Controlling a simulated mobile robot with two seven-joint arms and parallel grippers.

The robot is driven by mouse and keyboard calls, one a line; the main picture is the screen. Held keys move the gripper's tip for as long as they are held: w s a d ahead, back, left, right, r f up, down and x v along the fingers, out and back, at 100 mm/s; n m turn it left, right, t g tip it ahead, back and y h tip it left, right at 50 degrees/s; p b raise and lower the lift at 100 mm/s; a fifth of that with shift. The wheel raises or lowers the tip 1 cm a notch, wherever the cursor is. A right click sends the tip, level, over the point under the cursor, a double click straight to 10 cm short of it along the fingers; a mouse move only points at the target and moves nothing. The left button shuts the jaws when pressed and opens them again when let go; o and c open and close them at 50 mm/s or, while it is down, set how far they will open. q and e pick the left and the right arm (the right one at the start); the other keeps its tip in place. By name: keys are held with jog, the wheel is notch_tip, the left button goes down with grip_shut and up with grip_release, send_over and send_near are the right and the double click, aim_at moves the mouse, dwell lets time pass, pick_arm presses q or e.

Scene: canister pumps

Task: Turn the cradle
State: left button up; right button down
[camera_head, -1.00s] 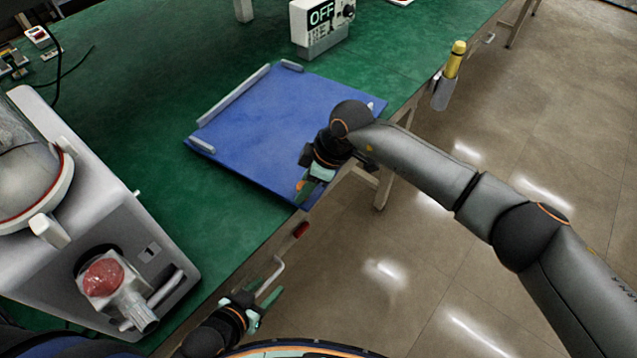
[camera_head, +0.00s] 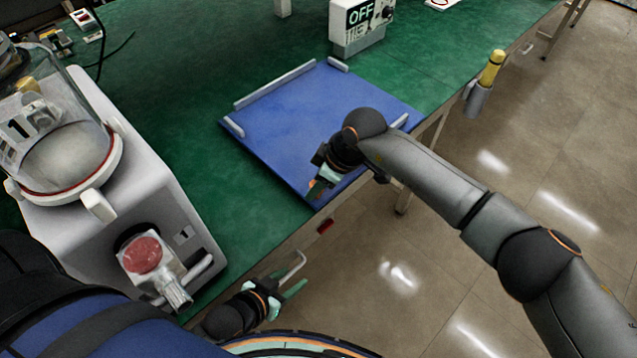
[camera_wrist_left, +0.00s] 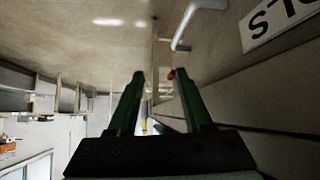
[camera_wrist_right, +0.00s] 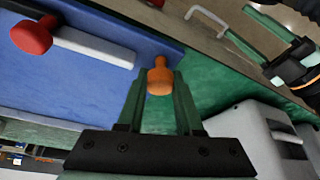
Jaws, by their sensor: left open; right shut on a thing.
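The cradle is a blue square board (camera_head: 290,125) with grey rails along its edges, lying on the green bench. My right gripper (camera_head: 318,188) is at its near corner. In the right wrist view my right gripper (camera_wrist_right: 160,95) is shut on an orange knob (camera_wrist_right: 160,76) by the board's edge. A red knob (camera_wrist_right: 32,36) stands beside a white rail in that view; my arm appears to hide it in the head view. My left gripper (camera_head: 285,290) is open and empty, off the bench's front edge; in the left wrist view its fingers (camera_wrist_left: 160,85) are apart.
A white machine (camera_head: 120,190) with a clear canister stands left of the cradle. A box reading OFF (camera_head: 360,25) stands behind it. A yellow-handled tool (camera_head: 490,70) sits in a holder at the bench edge. A pale bent handle (camera_head: 292,265) is near my left gripper.

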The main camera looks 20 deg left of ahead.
jog(key=shift+s+a+r, duration=0.1)
jog(key=shift+s+a, duration=0.05)
jog(key=shift+a, duration=0.1)
jog(key=c, duration=0.8)
grip_release()
jog(key=shift+c, duration=0.2)
jog(key=shift+d, duration=0.1)
jog(key=v, duration=1.2)
jog(key=shift+r, duration=0.2)
